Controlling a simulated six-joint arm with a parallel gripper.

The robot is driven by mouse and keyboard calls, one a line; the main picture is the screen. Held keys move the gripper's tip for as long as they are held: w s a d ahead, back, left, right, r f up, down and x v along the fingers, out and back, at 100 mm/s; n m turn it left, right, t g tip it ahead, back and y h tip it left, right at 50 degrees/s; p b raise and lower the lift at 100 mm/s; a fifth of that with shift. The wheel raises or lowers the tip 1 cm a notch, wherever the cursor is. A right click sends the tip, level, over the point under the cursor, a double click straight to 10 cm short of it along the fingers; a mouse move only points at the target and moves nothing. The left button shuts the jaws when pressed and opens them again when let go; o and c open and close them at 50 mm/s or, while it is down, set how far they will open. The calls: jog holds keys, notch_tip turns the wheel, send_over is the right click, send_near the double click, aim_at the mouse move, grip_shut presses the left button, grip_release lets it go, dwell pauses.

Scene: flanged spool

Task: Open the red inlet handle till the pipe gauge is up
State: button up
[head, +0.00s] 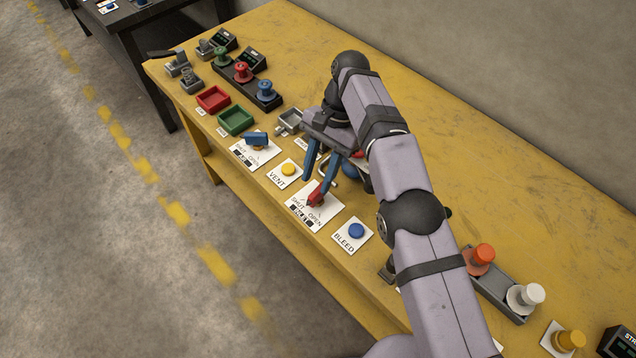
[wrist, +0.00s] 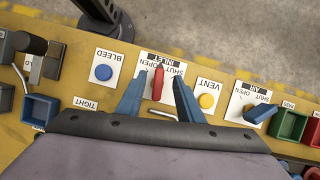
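The red inlet handle (head: 317,198) sits on a white plate marked INLET, SHUT and OPEN, and it also shows in the wrist view (wrist: 158,82). My gripper (head: 315,187) is over this plate with its blue fingers apart. In the wrist view my gripper (wrist: 159,88) has one finger on each side of the red handle, with a gap showing on both sides. I cannot tell the handle's exact setting between the marks. I cannot make out the pipe gauge; my arm hides part of the bench behind the plate.
A yellow VENT button (head: 288,170) and a blue BLEED button (head: 356,231) flank the inlet plate. A blue AIR handle (head: 256,138) is farther left. Red (head: 213,99) and green (head: 236,120) trays and several spools stand on the yellow bench (head: 520,190).

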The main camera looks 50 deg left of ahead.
jog(key=shift+r+p, duration=1.15)
jog(key=shift+r, duration=0.7)
jog(key=shift+s, duration=0.15)
notch_tip(320, 180, up, 5)
jog(key=s+a, duration=0.2)
jog(key=t+b, duration=0.1)
jog(key=t, duration=0.3)
send_over(318, 190)
jog(key=f, duration=0.7)
jog(key=shift+s+d+f, duration=0.1)
jog(key=shift+d+f, duration=0.2)
jog(key=shift+f, duration=0.1)
jog(key=shift+a+y, duration=0.3)
jog(key=shift+a, duration=0.05)
jog(key=shift+f+p, duration=1.1)
jog(key=shift+f, duration=2.6)
